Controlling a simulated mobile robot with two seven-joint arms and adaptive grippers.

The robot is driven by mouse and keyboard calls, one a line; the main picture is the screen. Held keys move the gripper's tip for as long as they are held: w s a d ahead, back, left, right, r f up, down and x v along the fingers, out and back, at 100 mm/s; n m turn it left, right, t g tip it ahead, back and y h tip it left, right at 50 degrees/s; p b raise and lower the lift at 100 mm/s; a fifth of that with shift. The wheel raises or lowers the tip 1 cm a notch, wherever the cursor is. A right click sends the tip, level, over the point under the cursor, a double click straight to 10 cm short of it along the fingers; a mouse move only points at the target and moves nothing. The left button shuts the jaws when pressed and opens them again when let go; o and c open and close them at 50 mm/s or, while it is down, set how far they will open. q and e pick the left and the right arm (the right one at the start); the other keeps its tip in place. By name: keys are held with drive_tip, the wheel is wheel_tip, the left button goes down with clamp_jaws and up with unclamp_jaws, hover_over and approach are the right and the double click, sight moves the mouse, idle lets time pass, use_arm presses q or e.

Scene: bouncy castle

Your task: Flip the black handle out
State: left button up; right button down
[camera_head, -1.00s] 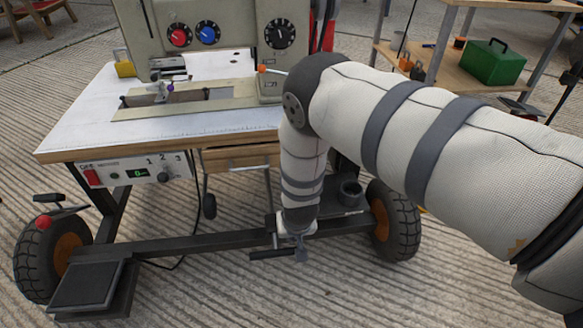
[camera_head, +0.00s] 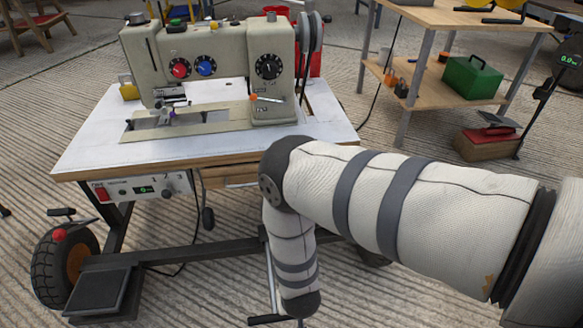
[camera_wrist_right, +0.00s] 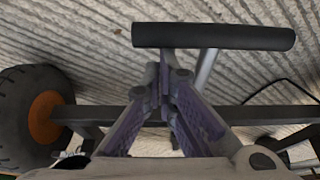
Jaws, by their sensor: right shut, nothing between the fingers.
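The black handle (camera_head: 266,319) is at the bottom of the head view, on a thin metal rod (camera_head: 271,278) that sticks out from the machine's frame toward me. In the right wrist view the handle (camera_wrist_right: 213,36) is a dark bar lying crosswise just beyond my fingertips. My right gripper (camera_wrist_right: 165,62) is shut and empty there. I cannot tell whether its tips touch the handle. In the head view my right arm points down beside the handle, and the gripper is mostly hidden below the wrist. My left gripper is not in view.
The sewing machine (camera_head: 205,65) stands on a white-topped table (camera_head: 90,145) with a wheeled black frame (camera_head: 180,256). A black pedal (camera_head: 97,292) and a tire (camera_head: 50,268) are at lower left. A wooden shelf (camera_head: 425,88) with a green box (camera_head: 472,78) stands behind at right.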

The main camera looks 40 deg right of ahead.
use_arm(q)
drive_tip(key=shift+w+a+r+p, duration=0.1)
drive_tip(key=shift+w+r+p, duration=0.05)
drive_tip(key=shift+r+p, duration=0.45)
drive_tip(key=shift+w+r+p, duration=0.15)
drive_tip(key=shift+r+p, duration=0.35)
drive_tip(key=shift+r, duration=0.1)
use_arm(e)
drive_tip(key=s+a, duration=0.5)
drive_tip(key=s, duration=0.3)
drive_tip(key=shift+s, duration=0.2)
drive_tip(key=shift+w, duration=0.1)
